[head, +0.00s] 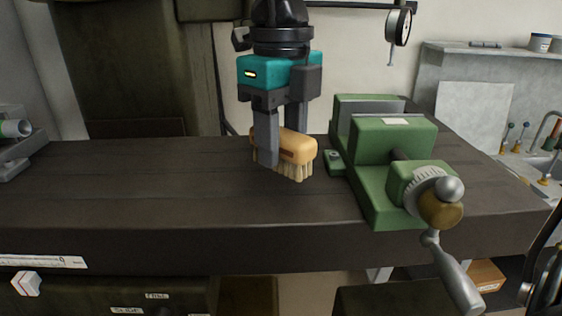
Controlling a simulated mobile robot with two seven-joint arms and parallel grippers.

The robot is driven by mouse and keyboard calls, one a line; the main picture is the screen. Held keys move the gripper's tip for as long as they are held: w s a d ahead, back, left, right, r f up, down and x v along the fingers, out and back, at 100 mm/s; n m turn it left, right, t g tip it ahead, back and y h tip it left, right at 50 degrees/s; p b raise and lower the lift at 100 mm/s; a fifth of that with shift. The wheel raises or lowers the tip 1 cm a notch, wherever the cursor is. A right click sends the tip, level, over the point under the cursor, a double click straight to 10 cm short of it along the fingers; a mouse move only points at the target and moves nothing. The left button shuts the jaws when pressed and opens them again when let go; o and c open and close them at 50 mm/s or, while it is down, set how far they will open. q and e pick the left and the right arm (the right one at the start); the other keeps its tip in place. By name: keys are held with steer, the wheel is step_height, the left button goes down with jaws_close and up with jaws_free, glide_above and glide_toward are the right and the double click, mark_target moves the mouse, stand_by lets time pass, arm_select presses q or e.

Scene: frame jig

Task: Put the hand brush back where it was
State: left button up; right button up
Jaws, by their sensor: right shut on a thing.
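The hand brush (297,147) has a tan wooden back and pale bristles pointing down. It is at the middle of the dark bench, left of the green vise. My right gripper (280,140) comes down from above and is shut on the brush, one finger in front of it and the other behind. The bristle tips are at or just above the bench top; I cannot tell whether they touch. Part of the brush's left end is hidden by the near finger. My left gripper is not in view.
The green vise (393,142) with its crank handle stands close to the right of the brush. The dark bench top (130,180) is clear to the left, up to a grey device (14,140) at the edge. A dial gauge (398,27) hangs behind.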

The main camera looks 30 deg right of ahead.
mark_target(282, 162)
step_height(282, 162, down, 3)
steer(key=shift+f, duration=0.2)
steer(key=shift+f+b, duration=0.25)
steer(key=shift+b, duration=0.1)
steer(key=o, duration=1)
steer(key=shift+r, duration=0.15)
